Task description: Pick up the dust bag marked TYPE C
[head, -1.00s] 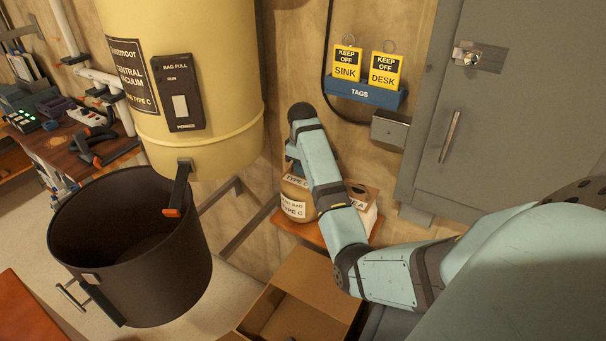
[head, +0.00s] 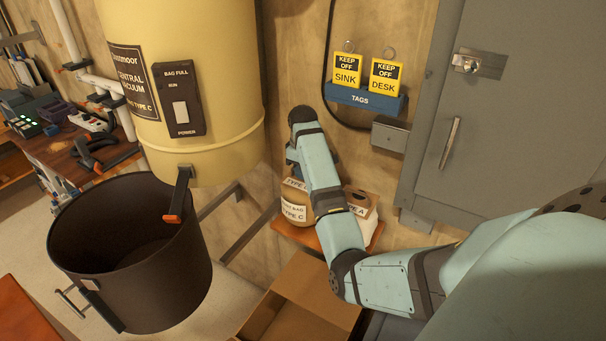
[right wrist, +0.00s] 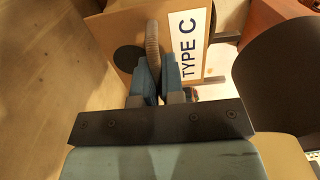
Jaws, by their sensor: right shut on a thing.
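The dust bag marked TYPE C (head: 293,212) is tan, with white labels, and is at the wooden shelf (head: 318,243) below the tag holder. In the right wrist view its cardboard face (right wrist: 180,14) shows a dark round hole and a TYPE C label. My right gripper (head: 294,160) is above it, partly hidden by my arm. In the right wrist view the blue fingers (right wrist: 152,80) are shut on a brown strip standing up from the bag. I cannot tell whether the bag touches the shelf. My left gripper is out of view.
Another bag, marked TYPE A (head: 362,202), stands close on the right. An open cardboard box (head: 318,290) is below. A dark bin (head: 190,270) stands under the yellow vacuum canister (head: 215,120). A grey cabinet (head: 480,120) and blue tag holder (head: 368,99) are at the wall.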

